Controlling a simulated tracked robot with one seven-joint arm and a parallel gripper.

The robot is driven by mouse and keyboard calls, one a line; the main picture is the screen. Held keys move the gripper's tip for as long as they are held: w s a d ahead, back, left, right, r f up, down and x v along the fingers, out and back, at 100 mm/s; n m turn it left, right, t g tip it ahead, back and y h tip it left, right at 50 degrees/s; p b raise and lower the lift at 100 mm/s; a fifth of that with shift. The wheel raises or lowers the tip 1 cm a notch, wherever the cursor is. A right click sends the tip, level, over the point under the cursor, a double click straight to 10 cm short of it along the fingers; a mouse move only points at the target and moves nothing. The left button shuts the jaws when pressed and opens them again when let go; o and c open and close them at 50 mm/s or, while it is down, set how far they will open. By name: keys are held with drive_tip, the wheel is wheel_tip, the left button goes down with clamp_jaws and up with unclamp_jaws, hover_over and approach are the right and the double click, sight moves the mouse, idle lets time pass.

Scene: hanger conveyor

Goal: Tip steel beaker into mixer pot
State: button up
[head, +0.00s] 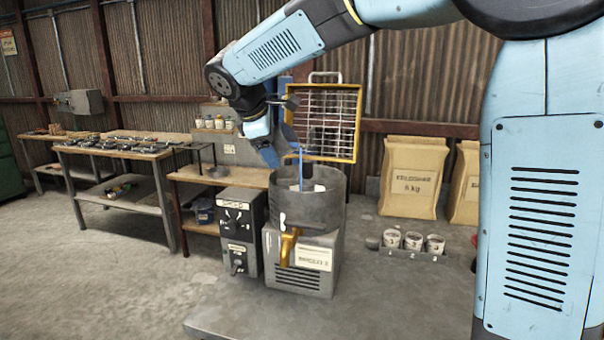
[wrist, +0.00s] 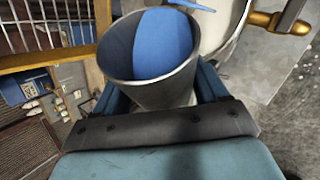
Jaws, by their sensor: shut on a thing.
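The steel beaker (wrist: 150,95) is a grey metal cup held between the fingers of my gripper (head: 270,148), which is shut on it. In the wrist view the beaker is tilted and smooth blue contents lie inside, reaching its far rim. The mixer pot (head: 312,212) is a dark grey open cylinder on a boxy base, below and slightly right of my gripper in the head view. A thin blue stream (head: 301,170) runs from the beaker's side down into the pot. Pale material shows inside the pot; its floor is hidden.
A brass spout (head: 288,247) sticks out of the mixer's front. A control box (head: 241,225) stands to its left. A rack with several small cups (head: 413,241) sits to the right. A yellow-framed grid (head: 325,125) stands behind. The grey bench is clear in front.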

drive_tip(key=shift+y, duration=0.4)
drive_tip(key=shift+f, duration=0.1)
idle(0.5)
drive_tip(key=shift+m+t+y, duration=0.3)
drive_tip(key=shift+y, duration=0.3)
drive_tip(key=shift+d, duration=0.1)
idle(0.4)
drive_tip(key=shift+f+y, duration=0.1)
drive_tip(key=shift+y, duration=0.4)
drive_tip(key=shift+d, duration=0.1)
drive_tip(key=shift+s+d+f+m+t+y, duration=0.1)
drive_tip(key=shift+f+m+t+y, duration=0.05)
drive_tip(key=shift+m+t+y, duration=0.3)
